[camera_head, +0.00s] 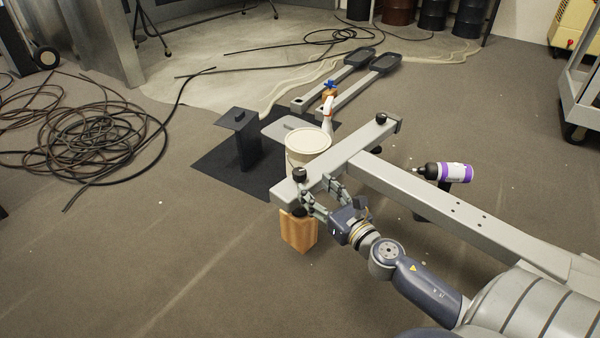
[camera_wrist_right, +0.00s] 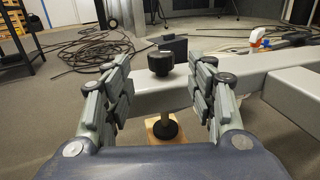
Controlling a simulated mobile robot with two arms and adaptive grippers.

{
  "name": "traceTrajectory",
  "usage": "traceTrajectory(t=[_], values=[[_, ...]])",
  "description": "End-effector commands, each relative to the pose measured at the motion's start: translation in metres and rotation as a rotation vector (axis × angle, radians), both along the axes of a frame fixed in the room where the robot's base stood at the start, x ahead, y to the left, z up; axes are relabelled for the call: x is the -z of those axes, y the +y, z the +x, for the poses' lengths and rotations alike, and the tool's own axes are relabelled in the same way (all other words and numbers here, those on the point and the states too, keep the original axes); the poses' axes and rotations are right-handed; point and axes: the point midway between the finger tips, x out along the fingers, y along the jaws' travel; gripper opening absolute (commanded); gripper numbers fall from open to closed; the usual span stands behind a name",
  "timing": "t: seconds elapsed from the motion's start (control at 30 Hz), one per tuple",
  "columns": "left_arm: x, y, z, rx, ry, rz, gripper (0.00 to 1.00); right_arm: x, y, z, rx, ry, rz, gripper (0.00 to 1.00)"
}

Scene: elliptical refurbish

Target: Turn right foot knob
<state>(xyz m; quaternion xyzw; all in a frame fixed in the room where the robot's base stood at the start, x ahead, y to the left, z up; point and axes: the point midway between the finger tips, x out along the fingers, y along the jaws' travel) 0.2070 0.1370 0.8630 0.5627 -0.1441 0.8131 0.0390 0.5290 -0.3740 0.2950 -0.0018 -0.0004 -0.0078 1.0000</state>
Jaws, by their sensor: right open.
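A grey elliptical frame has a crossbar (camera_head: 339,157) with a black foot knob (camera_head: 299,174) on top of its near end. In the right wrist view this knob (camera_wrist_right: 160,62) stands upright just beyond my fingers, centred between them. A threaded foot (camera_wrist_right: 165,128) under the bar is above a wooden block (camera_head: 298,231). My right gripper (camera_head: 320,192) is open, its fingers spread at the near end of the crossbar; I see no contact with the knob. A second black knob (camera_head: 381,117) is at the crossbar's far end. My left gripper is out of view.
A beige bucket (camera_head: 308,142) and a white spray bottle (camera_head: 327,108) stand behind the crossbar. A black post (camera_head: 241,138) stands on a dark mat. A purple-labelled bottle (camera_head: 448,172) is beside the long beam (camera_head: 440,195). Coiled cables (camera_head: 95,135) lie at left. Front-left floor is clear.

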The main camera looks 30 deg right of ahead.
Motion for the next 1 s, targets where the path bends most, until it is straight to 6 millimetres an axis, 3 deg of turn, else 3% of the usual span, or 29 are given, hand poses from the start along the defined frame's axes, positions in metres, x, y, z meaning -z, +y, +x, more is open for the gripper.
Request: traceTrajectory(t=[0.2,0.5,1.0], values=[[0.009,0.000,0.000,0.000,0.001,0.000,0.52,0.000,-0.001,0.038,0.001,-0.003,-0.002,0.52],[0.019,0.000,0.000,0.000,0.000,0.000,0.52,0.001,-0.002,0.076,0.002,-0.001,0.002,0.52],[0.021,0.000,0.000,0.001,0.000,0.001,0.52,0.000,-0.002,0.086,0.003,0.001,0.003,0.50]])
